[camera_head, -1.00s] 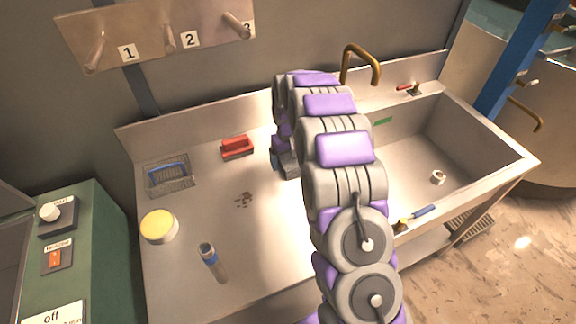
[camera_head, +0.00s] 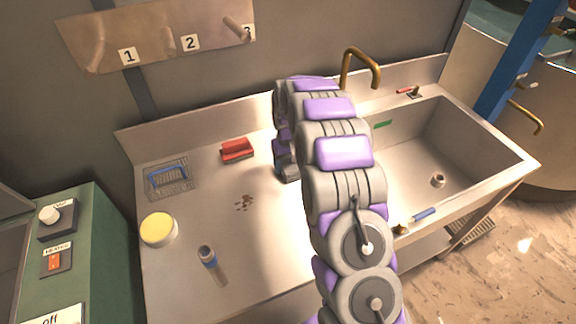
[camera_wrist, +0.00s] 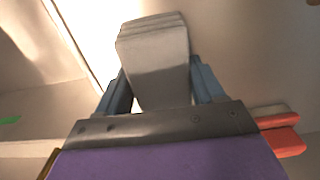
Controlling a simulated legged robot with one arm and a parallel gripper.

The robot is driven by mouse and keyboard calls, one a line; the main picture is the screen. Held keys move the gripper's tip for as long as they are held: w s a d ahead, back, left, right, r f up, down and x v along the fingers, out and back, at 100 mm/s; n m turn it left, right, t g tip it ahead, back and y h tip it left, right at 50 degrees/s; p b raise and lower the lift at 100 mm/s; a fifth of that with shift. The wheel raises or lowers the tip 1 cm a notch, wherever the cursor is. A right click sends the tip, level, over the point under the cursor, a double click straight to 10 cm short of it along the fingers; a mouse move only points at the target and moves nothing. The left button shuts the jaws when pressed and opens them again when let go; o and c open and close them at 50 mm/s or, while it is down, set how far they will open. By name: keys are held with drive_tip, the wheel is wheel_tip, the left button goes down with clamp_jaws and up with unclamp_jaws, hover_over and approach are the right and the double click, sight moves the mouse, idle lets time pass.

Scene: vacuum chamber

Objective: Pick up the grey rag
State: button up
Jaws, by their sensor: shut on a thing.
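The grey rag (camera_wrist: 155,60) is a folded, layered block between the two blue-grey fingers of my gripper (camera_wrist: 163,88) in the wrist view. My gripper is shut on it, with one finger at each side. In the head view my gripper (camera_head: 287,168) is over the steel counter, left of the sink, and mostly behind my arm. I cannot make out the rag clearly there.
A red block (camera_head: 237,150) is left of my gripper, near dark red spots (camera_head: 244,203). The sink (camera_head: 455,150) is at right, beneath a brass tap (camera_head: 362,66).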

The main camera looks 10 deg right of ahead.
sight(288, 161)
wheel_tip(288, 161, up, 10)
drive_tip(key=shift+r+p, duration=0.1)
drive_tip(key=shift+p, duration=1.1)
